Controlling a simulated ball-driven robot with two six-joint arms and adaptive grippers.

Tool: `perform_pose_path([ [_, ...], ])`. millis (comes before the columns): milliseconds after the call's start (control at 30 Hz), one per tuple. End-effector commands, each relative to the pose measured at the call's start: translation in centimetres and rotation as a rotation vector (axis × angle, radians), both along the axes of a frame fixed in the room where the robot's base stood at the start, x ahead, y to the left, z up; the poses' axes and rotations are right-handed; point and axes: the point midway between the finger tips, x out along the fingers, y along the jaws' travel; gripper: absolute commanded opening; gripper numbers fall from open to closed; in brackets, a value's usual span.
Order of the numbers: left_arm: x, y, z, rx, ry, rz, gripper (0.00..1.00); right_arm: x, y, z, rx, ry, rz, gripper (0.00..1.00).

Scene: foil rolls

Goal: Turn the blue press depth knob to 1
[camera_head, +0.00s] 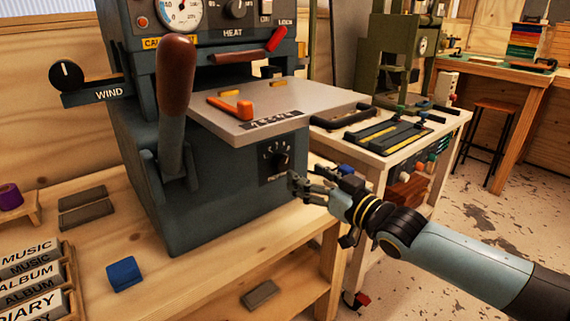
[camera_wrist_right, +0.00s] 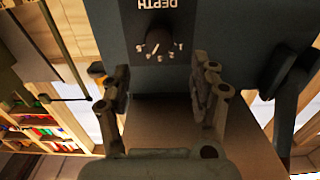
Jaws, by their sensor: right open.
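The dark blue-grey press (camera_head: 215,195) stands on the wooden bench. Its depth knob (camera_head: 281,160) is small, round and dark, on a black panel at the lower right of the press front. In the right wrist view the knob (camera_wrist_right: 158,40) shows upside down with its DEPTH label and scale marks; its setting is too small to read surely. My right gripper (camera_head: 300,184) is open and empty, just in front of and slightly below the knob. In the wrist view the fingers (camera_wrist_right: 160,72) stand apart on either side of the knob's line, apart from it. My left gripper is out of view.
A long brown-gripped lever (camera_head: 176,90) stands at left. A blue block (camera_head: 124,273) lies on the bench (camera_head: 200,285).

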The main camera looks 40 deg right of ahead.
Motion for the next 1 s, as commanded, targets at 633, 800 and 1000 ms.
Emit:
perform_pose_path([
  [633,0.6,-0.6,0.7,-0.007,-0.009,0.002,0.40,8.3,0.6,-0.2,-0.001,0.004,-0.002,0.61],
  [800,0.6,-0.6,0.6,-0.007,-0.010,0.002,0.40,8.3,0.6,-0.2,0.000,0.004,-0.002,0.61],
  [1000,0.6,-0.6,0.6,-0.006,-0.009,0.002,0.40,8.3,0.6,-0.2,-0.001,0.004,-0.002,0.43],
])
